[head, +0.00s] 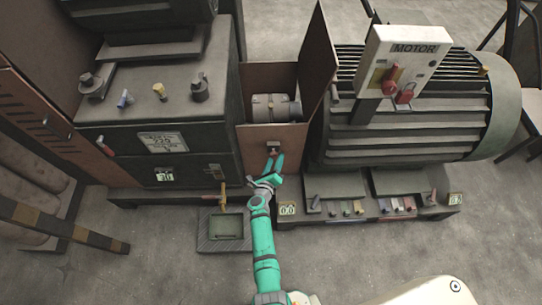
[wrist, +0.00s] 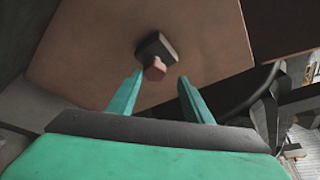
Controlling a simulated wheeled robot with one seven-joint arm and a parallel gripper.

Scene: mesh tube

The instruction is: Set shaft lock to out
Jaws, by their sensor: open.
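A small dark block with a reddish tip, which looks like the shaft lock (head: 273,149), sits on the brown front panel between the two machines. In the wrist view the lock (wrist: 155,52) stands out from the panel, its reddish tip pointing toward me. My gripper (head: 275,163) is open and just in front of and below the lock in the head view. In the wrist view my gripper (wrist: 160,82) has its two green fingers spread, one on each side of the reddish tip. The gap between them looks empty; whether they touch the lock I cannot tell.
The brown guard box (head: 255,76) stands open-topped with a grey shaft coupling (head: 270,107) inside. A dark gearbox (head: 160,110) is on the left, a ribbed motor (head: 430,105) on the right. A switch box marked MOTOR (head: 402,60) stands above it. A tray (head: 224,231) lies on the floor below.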

